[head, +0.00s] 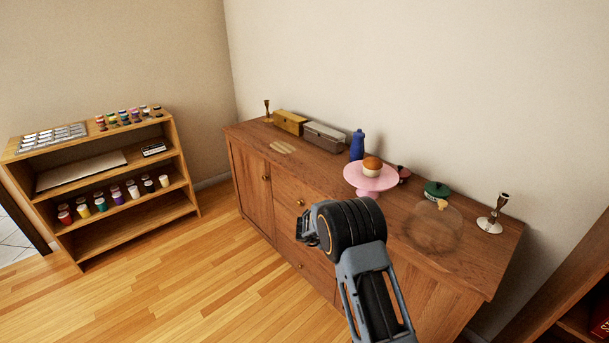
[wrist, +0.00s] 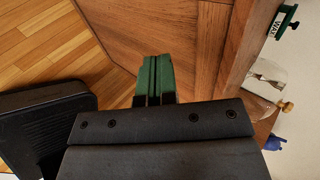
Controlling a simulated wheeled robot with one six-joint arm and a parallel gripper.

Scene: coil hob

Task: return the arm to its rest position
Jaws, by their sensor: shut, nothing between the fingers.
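My gripper (head: 306,229) is in front of the sideboard (head: 276,212), near its drawer fronts and below the top edge. In the wrist view my gripper's green fingers (wrist: 155,80) are pressed together with nothing between them. My arm reaches up from the bottom of the head view and bends at a thick dark joint, which hides part of the sideboard front. The wrist view shows the sideboard's wooden front (wrist: 160,30) turned sideways beyond the fingers.
On the sideboard stand a pink cake stand (head: 371,180) with a bun, a blue bottle (head: 357,145), a clear dome (head: 433,233), a green pot (head: 437,190), candlesticks (head: 493,214) and boxes (head: 324,137). A shelf (head: 120,222) with jars stands left. The floor (head: 200,275) between is clear.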

